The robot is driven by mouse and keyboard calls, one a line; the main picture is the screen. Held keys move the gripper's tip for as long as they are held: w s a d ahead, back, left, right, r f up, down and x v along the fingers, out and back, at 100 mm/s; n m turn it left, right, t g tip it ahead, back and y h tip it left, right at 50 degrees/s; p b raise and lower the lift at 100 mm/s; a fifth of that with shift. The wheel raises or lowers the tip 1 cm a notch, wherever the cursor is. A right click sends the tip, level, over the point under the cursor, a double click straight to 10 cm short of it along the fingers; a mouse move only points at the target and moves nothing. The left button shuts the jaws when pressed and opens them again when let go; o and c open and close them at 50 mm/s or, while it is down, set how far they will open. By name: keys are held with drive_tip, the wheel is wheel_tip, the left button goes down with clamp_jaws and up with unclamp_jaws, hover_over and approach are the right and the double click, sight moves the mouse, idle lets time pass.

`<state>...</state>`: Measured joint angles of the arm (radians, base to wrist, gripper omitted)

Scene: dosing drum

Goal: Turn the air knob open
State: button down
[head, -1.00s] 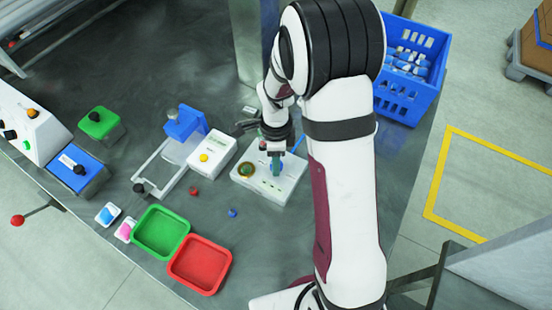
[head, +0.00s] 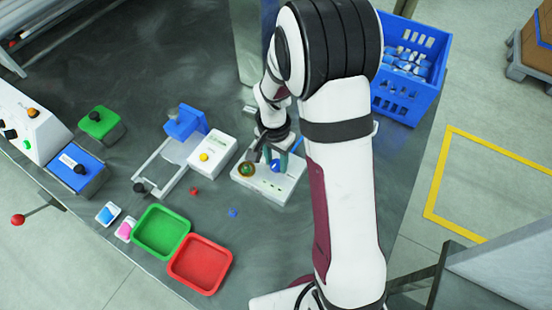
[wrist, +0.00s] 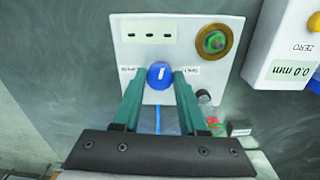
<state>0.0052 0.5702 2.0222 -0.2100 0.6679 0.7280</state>
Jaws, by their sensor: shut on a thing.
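The air knob (wrist: 159,75) is a round blue knob with a white mark, on a white panel (wrist: 135,40). In the wrist view the mark is close to vertical, between two small labels left and right that I cannot read surely. My gripper (wrist: 156,79) has one green finger on each side of the knob and is shut on it. In the head view the knob (head: 275,166) shows partly between the fingers of my gripper (head: 276,159), on the sloped white box (head: 275,188).
A green button in a brass ring (wrist: 213,41) sits on the same panel. A blue hose (wrist: 157,120) and a small clear bottle (wrist: 206,100) are close by. A white box with a display (wrist: 285,60) stands beside the panel. Green and red trays (head: 188,234) lie nearer the front.

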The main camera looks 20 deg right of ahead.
drive_tip(key=n, duration=0.4)
drive_tip(key=shift+n, duration=0.3)
drive_tip(key=n, duration=1)
drive_tip(key=shift+t, duration=0.3)
drive_tip(key=n, duration=0.4)
drive_tip(key=shift+n, duration=0.3)
drive_tip(key=shift+c, duration=2.2)
unclamp_jaws()
drive_tip(key=shift+r, duration=0.1)
